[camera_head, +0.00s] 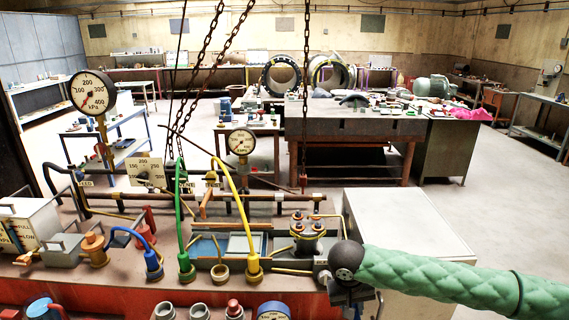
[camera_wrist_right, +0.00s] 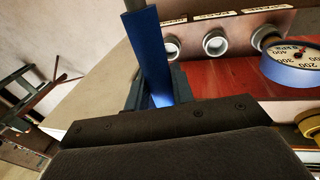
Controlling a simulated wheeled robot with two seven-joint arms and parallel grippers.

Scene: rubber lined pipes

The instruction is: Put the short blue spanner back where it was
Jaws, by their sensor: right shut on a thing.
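A blue spanner (camera_wrist_right: 148,55) stands up between the fingers of my right gripper (camera_wrist_right: 158,92) in the right wrist view. The gripper is shut on its lower part, and the upper end runs out of the top of the picture. In the head view my right gripper (camera_head: 352,294) is at the right front corner of the bench, beside its red front. The spanner cannot be made out clearly there. The place where the spanner was kept cannot be told from these frames. My left gripper is not in view.
The bench (camera_head: 70,272) carries gauges, pipes, and blue, green and yellow hoses. Grey sockets (camera_wrist_right: 214,42) and a blue-rimmed gauge (camera_wrist_right: 292,66) sit on its front, right of the spanner in the wrist view. A pale cabinet (camera_head: 405,228) adjoins the bench. Chains (camera_head: 304,100) hang above.

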